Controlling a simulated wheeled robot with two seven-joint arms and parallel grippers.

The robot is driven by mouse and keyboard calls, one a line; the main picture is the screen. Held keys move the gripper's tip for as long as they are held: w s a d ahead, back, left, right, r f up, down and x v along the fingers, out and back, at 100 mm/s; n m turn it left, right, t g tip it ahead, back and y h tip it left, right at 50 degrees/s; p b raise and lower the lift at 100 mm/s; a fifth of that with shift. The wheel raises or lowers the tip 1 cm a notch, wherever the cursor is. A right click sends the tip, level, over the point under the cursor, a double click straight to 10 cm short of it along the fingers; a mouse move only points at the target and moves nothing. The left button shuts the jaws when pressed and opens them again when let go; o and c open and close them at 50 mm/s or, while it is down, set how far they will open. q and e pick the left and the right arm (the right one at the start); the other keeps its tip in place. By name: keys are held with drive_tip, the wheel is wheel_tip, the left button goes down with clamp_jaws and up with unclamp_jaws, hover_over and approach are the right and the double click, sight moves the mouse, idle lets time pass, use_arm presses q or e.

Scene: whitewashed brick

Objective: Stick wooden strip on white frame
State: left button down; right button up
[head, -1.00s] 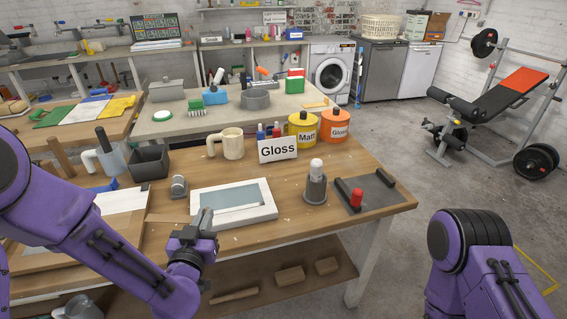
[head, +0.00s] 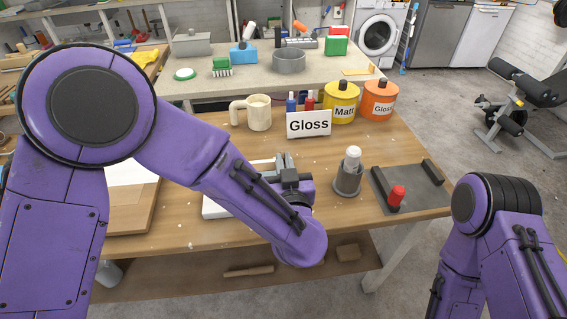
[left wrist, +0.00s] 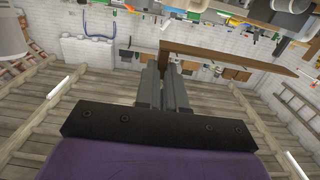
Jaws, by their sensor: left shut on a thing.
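The white frame (head: 212,206) lies on the wooden bench, mostly hidden behind my left arm and gripper; its left part shows. My left gripper (head: 285,161) is over the frame's right part, with its fingers pointing away from me. In the left wrist view, the closed fingers (left wrist: 167,72) are shut on a brown wooden strip (left wrist: 235,60), which stretches off to the right. In the head view I cannot make out the strip. Whether it touches the frame cannot be told. My right arm shows at the right, but its gripper is out of view.
On the wooden bench (head: 190,225), a Gloss sign (head: 308,125), a mug (head: 259,112), and yellow (head: 341,102) and orange (head: 379,100) tins stand behind the frame. A grey holder with a white-topped item (head: 348,180) and a dark tray (head: 415,192) stand to the right.

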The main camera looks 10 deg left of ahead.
use_arm(q)
drive_tip(key=shift+a+f+b, duration=0.15)
drive_tip(key=shift+f+b, duration=1.95)
drive_tip(key=shift+f, duration=2.15)
drive_tip(key=shift+f, duration=0.1)
drive_tip(key=c, duration=1.1)
unclamp_jaws()
drive_tip(key=shift+c, duration=0.2)
